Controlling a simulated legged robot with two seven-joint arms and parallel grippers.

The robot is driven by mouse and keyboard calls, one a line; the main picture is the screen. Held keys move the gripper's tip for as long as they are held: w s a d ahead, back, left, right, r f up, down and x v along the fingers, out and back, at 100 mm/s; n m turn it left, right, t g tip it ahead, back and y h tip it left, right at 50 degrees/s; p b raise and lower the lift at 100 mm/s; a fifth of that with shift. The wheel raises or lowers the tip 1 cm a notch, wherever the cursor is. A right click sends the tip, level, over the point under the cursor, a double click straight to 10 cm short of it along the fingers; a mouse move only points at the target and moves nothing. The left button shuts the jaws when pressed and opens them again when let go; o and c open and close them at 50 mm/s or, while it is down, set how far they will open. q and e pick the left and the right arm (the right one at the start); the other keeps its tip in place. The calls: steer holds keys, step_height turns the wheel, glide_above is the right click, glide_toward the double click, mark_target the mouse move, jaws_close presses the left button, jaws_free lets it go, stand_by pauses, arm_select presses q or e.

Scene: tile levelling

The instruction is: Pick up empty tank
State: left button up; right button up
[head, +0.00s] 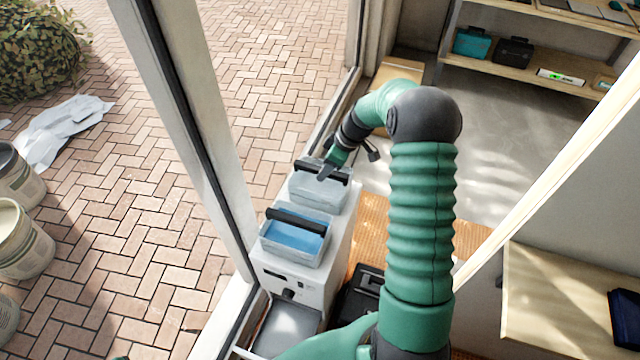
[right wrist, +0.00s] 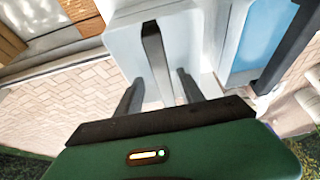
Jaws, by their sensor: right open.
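The empty tank (head: 318,193) is a pale grey, see-through box with a dark bar handle. It sits on the far end of a white unit (head: 340,240). A second tank (head: 291,240) with blue liquid and a dark handle sits in front of it. My right gripper (head: 326,172) is at the empty tank's handle. In the right wrist view, its two dark fingers (right wrist: 158,80) are open. The empty tank's handle (right wrist: 153,50) lies between them, with a gap on each side. Whether the fingers reach below the bar is unclear. My left gripper is not in view.
The blue-filled tank also shows close beside in the right wrist view (right wrist: 262,35). A pale window post (head: 195,130) stands left of the unit. A black case (head: 360,297) is at its right. Shelves (head: 530,65) stand at the back right. Buckets (head: 22,240) stand outside on brick paving.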

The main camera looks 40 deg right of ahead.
glide_above(317, 191)
step_height(317, 191, down, 5)
steer(key=shift+r, duration=0.3)
steer(key=shift+s+f, duration=0.1)
steer(key=shift+f, duration=0.2)
stand_by(0.3)
jaws_close()
stand_by(1.3)
